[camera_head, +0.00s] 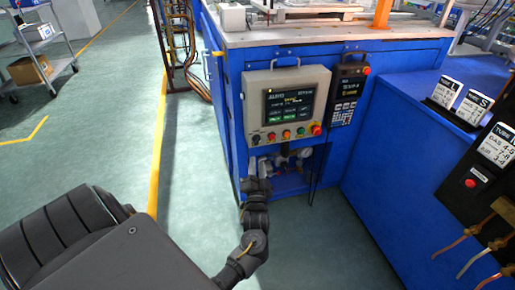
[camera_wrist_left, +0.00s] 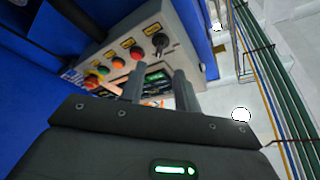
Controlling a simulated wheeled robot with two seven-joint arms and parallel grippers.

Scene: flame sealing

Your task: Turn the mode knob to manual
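The grey control panel (camera_head: 288,103) is mounted on the front of the blue machine. Its screen (camera_head: 289,104) reads what looks like AUTO. The black mode knob (camera_head: 256,139) is at the left end of the lower row, and it shows large in the left wrist view (camera_wrist_left: 160,41). My left gripper (camera_head: 257,165) is just below the panel, under the knob. In the left wrist view its two fingers (camera_wrist_left: 159,82) are apart with nothing between them, and the knob lies beyond their tips. I see no contact with the knob. My right gripper is not in view.
A black keypad unit (camera_head: 347,94) hangs to the right. Pipe fittings (camera_head: 290,160) are under the panel. A blue cabinet (camera_head: 400,140) closes off the right side.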

